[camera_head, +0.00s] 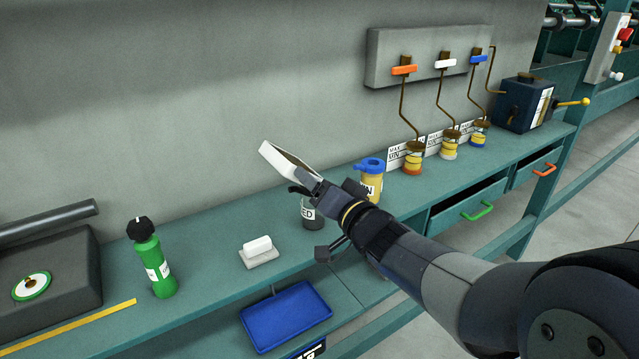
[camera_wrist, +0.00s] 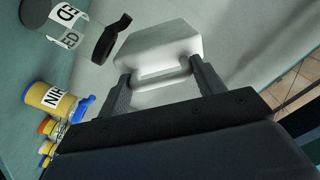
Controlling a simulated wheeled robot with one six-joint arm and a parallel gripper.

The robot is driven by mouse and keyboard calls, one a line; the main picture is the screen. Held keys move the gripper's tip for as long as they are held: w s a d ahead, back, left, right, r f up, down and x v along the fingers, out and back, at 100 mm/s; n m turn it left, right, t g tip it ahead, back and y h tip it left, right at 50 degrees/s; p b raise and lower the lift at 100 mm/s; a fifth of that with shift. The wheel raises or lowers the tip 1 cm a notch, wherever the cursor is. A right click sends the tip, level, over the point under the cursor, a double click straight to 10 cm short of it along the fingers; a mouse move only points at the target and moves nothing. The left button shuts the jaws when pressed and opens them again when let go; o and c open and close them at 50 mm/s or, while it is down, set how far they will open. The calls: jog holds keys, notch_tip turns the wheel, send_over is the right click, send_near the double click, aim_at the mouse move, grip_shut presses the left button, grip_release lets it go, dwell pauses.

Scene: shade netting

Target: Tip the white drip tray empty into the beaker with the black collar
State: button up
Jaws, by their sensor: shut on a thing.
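My gripper (camera_head: 314,184) is shut on the white drip tray (camera_head: 283,160), and holds it above the bench, steeply tilted. In the wrist view the tray (camera_wrist: 160,45) sits between the two fingers (camera_wrist: 160,84); whether anything is in it cannot be told. The beaker with the black collar (camera_head: 312,216) stands upright on the bench below my gripper, partly hidden by it. Its white label shows "ED". The grey beaker (camera_wrist: 40,18) and its black collar (camera_wrist: 110,38) also show at the upper left of the wrist view, apart from the tray.
A yellow jar with a blue top (camera_head: 371,186) stands close to the right of the beaker. A white block on a pale base (camera_head: 259,257) and a green bottle (camera_head: 152,262) stand to the left. A blue tray (camera_head: 286,318) lies lower. The grey wall is close behind.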

jog(key=shift+w+d+r+m+p, duration=0.15)
jog(key=shift+d+r+m+p, duration=0.15)
jog(key=shift+m+p, duration=0.65)
jog(key=shift+w+d+r+m+p, duration=0.2)
jog(key=shift+r+m+p, duration=0.05)
jog(key=shift+m+p, duration=0.65)
jog(key=shift+w+d+r+m+p, duration=0.15)
jog(key=shift+d+r+m+p, duration=0.15)
jog(key=shift+m+p, duration=0.65)
dwell(5.2)
